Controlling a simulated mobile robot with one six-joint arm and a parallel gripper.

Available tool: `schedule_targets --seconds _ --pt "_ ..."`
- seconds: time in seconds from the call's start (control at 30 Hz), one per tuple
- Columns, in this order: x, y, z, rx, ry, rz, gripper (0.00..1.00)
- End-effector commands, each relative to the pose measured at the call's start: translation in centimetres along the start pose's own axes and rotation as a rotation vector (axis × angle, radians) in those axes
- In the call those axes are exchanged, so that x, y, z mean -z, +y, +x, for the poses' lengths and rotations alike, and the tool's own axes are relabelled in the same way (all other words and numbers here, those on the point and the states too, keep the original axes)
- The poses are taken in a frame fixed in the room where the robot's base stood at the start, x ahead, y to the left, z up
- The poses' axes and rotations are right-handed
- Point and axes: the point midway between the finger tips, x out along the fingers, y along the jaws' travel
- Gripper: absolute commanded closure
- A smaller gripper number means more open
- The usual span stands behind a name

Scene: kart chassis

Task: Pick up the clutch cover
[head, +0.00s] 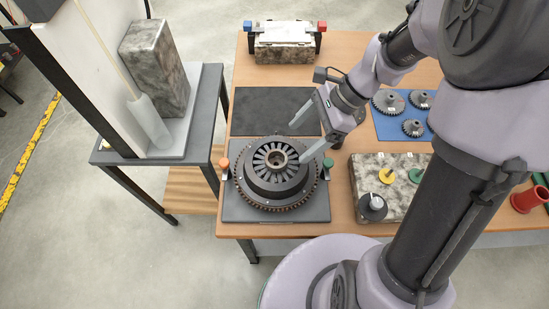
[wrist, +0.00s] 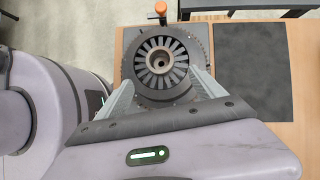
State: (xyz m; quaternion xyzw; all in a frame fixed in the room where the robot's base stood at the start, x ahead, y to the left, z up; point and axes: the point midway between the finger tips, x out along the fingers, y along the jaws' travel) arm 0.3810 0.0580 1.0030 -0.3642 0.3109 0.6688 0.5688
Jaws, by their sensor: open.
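The clutch cover (head: 272,180) is a round dark part with radial fingers around a centre hole. It sits on a larger toothed ring (head: 307,200) on a dark grey plate (head: 236,210). My gripper (head: 298,141) is open, at the upper right of the cover in the head view, with its fingers pointing toward it. In the wrist view the cover (wrist: 161,63) shows between and beyond the two fingers (wrist: 164,80), and its near edge is partly hidden by my gripper. I see nothing held, and contact with the cover cannot be told.
An orange knob (head: 225,163) and a green knob (head: 328,163) stand beside the plate. A bare black mat (head: 270,110) lies behind it. A blue mat with gears (head: 388,103) and a speckled block with coloured knobs (head: 405,200) are to the right.

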Motion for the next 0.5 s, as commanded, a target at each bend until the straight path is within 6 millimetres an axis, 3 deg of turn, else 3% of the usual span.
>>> schedule_targets --seconds 0.03,0.27,0.5 --pt "0.2 0.1 1.5 -0.003 -0.001 -0.001 0.21" --pt "-0.1 0.0 3.7 0.0 0.001 -0.002 0.21" --pt "-0.6 -0.1 8.2 -0.001 0.001 -0.002 0.21"
